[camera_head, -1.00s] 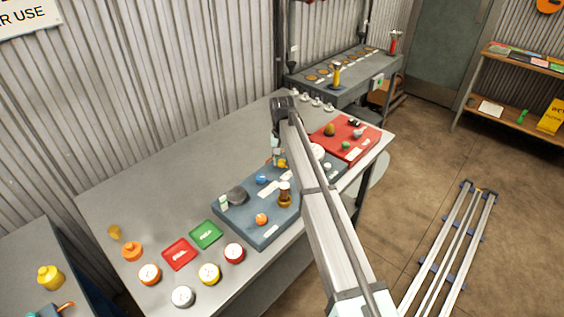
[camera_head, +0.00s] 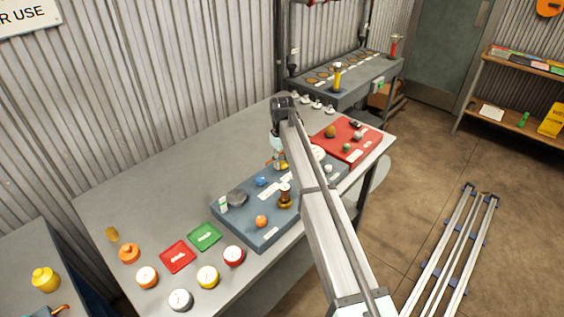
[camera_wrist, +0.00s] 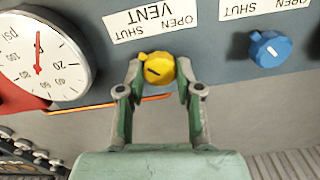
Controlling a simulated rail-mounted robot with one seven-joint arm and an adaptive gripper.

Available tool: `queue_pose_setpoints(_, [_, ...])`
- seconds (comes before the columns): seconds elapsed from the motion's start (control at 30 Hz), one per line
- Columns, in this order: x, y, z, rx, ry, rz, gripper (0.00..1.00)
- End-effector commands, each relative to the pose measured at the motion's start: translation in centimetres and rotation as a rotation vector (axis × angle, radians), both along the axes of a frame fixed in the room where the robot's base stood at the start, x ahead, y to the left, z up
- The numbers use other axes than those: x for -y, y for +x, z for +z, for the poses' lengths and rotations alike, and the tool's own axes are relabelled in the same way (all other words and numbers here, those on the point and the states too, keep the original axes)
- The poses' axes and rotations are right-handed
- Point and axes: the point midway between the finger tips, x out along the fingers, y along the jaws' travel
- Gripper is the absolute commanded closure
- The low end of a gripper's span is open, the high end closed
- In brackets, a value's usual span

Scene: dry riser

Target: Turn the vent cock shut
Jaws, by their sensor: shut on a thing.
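The vent cock is a yellow knob (camera_wrist: 158,69) with a short dark line on its face. In the wrist view it sits below the upside-down VENT label (camera_wrist: 150,20), which reads OPEN on the right and SHUT on the left. The dark line lies slanted, nearly sideways. My gripper (camera_wrist: 159,82) is shut on the knob, one finger at each side. In the head view my gripper (camera_head: 278,160) is at the far edge of the blue-grey panel (camera_head: 245,229), and the knob is mostly hidden there.
A blue knob (camera_wrist: 270,49) with its own OPEN/SHUT label is right of the vent cock in the wrist view. A white psi gauge (camera_wrist: 42,60) is close on the left, its red needle upright in the picture. A red board (camera_head: 345,139) lies beyond the panel.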

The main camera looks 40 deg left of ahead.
Motion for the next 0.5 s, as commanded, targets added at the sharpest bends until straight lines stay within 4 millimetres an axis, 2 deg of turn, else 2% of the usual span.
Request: queue_pose_setpoints(0.5, [0.06, -0.08, -0.11, -0.002, -0.001, 0.041, 1.0])
